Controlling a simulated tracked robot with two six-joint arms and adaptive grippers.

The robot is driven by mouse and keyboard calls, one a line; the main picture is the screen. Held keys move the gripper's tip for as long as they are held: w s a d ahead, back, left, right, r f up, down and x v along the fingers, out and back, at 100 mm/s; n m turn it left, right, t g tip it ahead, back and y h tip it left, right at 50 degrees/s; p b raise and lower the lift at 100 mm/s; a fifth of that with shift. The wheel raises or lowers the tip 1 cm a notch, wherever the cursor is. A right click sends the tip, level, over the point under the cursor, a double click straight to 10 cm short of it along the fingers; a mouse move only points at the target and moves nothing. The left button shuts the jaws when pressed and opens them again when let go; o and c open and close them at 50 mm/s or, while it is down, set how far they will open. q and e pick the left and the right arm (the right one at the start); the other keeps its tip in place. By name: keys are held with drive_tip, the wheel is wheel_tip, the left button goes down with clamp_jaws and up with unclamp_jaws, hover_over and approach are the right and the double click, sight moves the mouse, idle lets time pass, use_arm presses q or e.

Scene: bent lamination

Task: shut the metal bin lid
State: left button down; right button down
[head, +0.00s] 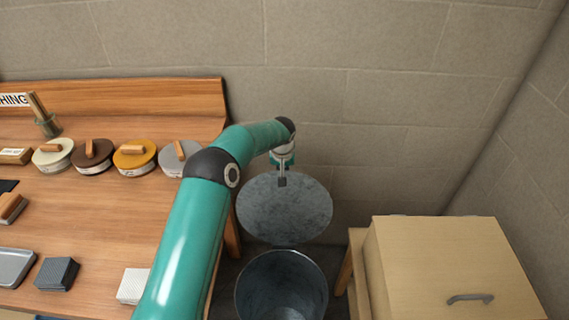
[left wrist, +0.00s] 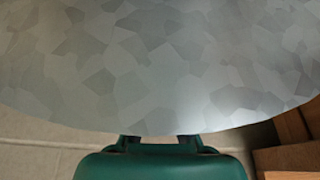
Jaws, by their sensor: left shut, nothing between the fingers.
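The round grey metal lid (head: 284,207) stands raised above the open metal bin (head: 282,287), its face turned toward the head camera. The bin's mouth is uncovered and its dark inside shows. My left gripper (head: 282,181) is at the lid's upper edge, shut with nothing held. In the left wrist view the mottled lid (left wrist: 160,65) fills the upper part, and its edge hides the fingertips of my gripper. I cannot tell whether the fingers touch the lid. My right gripper is not in view.
A wooden bench (head: 100,210) with several round tins, brushes and blocks is on the left. A pale wooden box (head: 450,260) with a grey handle stands right of the bin. A block wall (head: 350,70) is behind.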

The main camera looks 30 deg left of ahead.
use_arm(q)
drive_tip(key=shift+s+d, duration=0.4)
drive_tip(key=shift+s, duration=0.45)
drive_tip(key=shift+d, duration=0.15)
